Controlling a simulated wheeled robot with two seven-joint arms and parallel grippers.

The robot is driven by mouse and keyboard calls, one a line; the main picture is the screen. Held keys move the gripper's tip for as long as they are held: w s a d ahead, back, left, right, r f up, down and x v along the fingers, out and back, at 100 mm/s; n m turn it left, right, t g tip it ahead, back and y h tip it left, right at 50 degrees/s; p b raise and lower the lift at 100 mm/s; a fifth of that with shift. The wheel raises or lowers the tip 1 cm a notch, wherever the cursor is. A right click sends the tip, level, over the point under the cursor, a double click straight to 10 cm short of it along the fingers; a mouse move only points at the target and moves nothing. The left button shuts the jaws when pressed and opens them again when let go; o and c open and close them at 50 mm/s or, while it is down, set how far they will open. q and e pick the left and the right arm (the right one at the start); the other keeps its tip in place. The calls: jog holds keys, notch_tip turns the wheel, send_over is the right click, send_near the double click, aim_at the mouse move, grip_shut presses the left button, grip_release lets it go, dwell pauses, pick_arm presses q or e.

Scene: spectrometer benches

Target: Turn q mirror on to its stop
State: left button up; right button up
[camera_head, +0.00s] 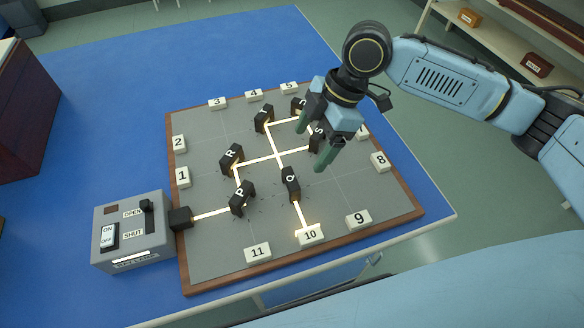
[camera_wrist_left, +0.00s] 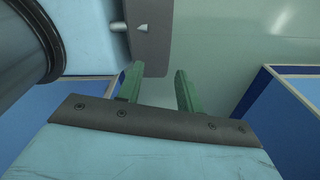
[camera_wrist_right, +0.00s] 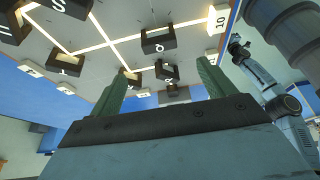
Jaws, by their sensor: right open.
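The q mirror (camera_head: 291,184) is a black upright block with a white Q on top, standing on the grey board (camera_head: 220,255). A bright beam line meets it and runs on to the tile marked 10 (camera_head: 311,235). The q mirror also shows in the right wrist view (camera_wrist_right: 158,40). My right gripper (camera_head: 314,142) is open and empty, pointing down above the board, up and to the right of the q mirror in the head view. My left gripper (camera_wrist_left: 158,88) shows only in its wrist view, open with nothing between its fingers.
Black mirror blocks P (camera_head: 242,198) and R (camera_head: 231,158) stand left of Q, with others behind near my right gripper. A grey switch box (camera_head: 133,235) stands at the board's left. Numbered tiles ring the board. The blue table (camera_head: 120,90) is clear behind.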

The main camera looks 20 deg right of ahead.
send_over(291, 178)
jog(key=d, duration=0.2)
notch_tip(291, 178, down, 6)
jog(key=shift+r+b, duration=0.15)
jog(key=shift+b, duration=0.3)
jog(key=x, duration=0.3)
jog(key=shift+a+f, duration=0.15)
jog(key=shift+f, duration=0.3)
jog(key=c, duration=1)
pick_arm(q)
jog(key=shift+a+f, duration=0.7)
jog(key=shift+a, duration=0.1)
